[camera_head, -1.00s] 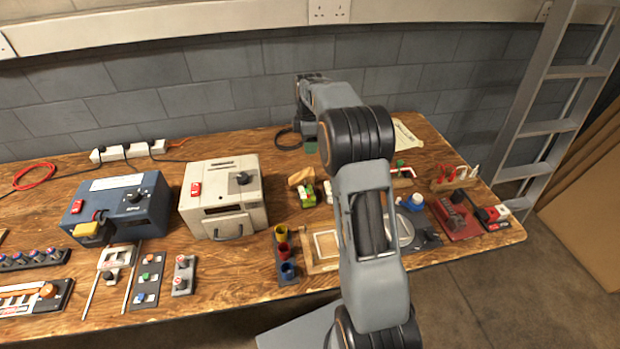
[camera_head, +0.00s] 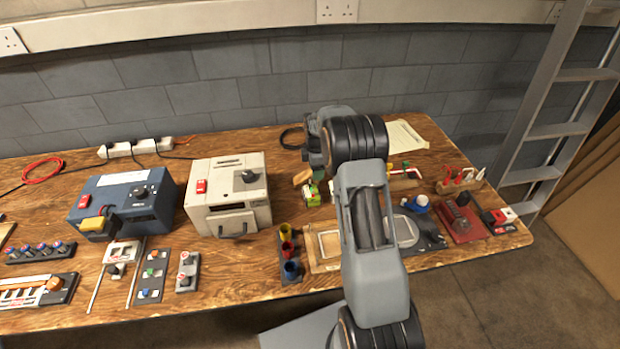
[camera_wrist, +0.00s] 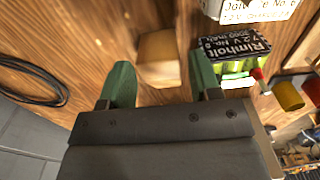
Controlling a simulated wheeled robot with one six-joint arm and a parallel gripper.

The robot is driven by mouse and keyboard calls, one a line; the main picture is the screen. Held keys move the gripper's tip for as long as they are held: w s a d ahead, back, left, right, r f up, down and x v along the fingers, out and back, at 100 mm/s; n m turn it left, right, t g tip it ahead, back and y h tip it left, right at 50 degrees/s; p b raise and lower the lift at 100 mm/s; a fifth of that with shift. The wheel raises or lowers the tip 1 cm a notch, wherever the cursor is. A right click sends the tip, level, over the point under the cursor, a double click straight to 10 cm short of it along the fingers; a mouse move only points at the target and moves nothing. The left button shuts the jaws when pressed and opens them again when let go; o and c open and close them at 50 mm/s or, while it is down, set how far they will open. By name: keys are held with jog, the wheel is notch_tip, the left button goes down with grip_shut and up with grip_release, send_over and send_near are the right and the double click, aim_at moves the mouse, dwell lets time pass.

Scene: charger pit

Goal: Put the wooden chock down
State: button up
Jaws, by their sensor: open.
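The wooden chock (camera_head: 302,177) is a small light-brown block on the wooden bench, left of my arm in the head view. In the wrist view the chock (camera_wrist: 158,57) stands on the bench between and just beyond my green fingertips, with clear space on either side. My gripper (camera_wrist: 160,82) is open and empty. In the head view my arm hides most of the gripper, so its exact height over the bench is hard to tell.
The bench (camera_head: 225,262) also carries a cream box (camera_head: 228,195), a blue box (camera_head: 122,203) and coloured cups (camera_head: 288,250). A black cable coil (camera_wrist: 35,75) lies near the wall.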

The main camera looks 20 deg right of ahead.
jog(key=shift+f, duration=1.05)
jog(key=shift+c, duration=0.2)
jog(key=shift+r, duration=0.1)
jog(key=c, duration=0.8)
